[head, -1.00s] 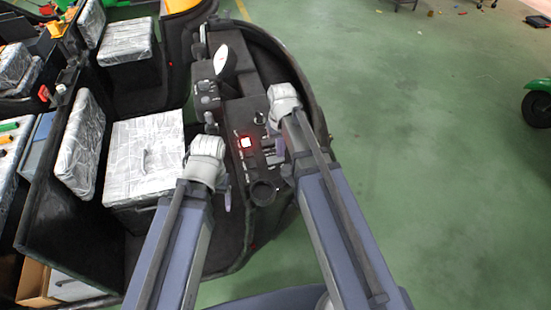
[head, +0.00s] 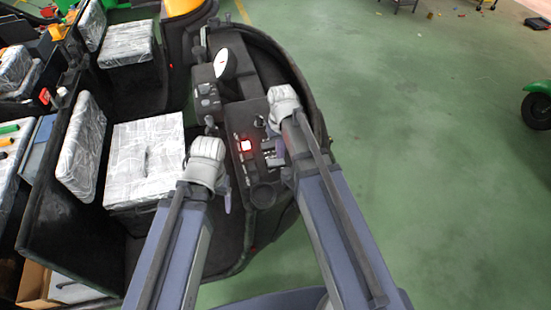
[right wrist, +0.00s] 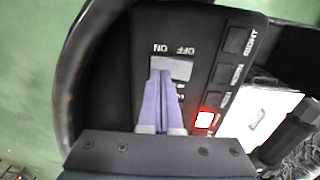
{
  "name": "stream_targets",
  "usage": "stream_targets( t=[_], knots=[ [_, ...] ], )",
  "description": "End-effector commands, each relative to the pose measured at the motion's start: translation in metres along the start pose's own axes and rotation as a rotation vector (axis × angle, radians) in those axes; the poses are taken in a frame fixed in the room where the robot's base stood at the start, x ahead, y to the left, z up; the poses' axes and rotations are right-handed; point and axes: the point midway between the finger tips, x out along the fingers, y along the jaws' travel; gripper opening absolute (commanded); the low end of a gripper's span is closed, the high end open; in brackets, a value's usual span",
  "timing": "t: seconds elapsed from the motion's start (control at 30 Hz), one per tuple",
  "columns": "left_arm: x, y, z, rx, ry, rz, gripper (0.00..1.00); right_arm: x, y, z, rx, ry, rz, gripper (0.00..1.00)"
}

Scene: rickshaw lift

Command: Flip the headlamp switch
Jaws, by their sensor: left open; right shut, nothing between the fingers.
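A dark control panel (head: 240,120) sits at the front of the vehicle. In the right wrist view, a grey rocker switch (right wrist: 172,66) sits on the panel (right wrist: 205,55) with ON and OFF lettering beside it, upside down. My right gripper (right wrist: 161,76) is shut and empty, its purple fingertips at the switch's near edge; contact cannot be told. In the head view, my right gripper (head: 271,156) is over the panel's right side and hides part of it. My left gripper (head: 228,198) is open and empty, left of the panel. I cannot read which switch is the headlamp's in the head view.
A red-lit square button (head: 246,145) is on the panel, and it also shows in the right wrist view (right wrist: 204,120). A plastic-wrapped seat (head: 146,165) is left. Green floor (head: 430,180) is open to the right.

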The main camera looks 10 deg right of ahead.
Motion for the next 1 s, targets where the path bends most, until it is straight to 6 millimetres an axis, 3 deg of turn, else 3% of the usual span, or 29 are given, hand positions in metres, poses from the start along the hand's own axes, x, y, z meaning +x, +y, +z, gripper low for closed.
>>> stream_targets(
  t=[0.63, 1.0],
  knots=[
    [-0.053, -0.005, 0.003, -0.011, 0.0, 0.002, 0.75, -0.054, 0.0, 0.0, 0.0, 0.0, 0.0, 0.0],
    [-0.054, -0.005, 0.003, -0.012, 0.0, 0.002, 0.75, -0.055, 0.0, 0.0, 0.0, 0.0, 0.0, 0.0]
  ],
)
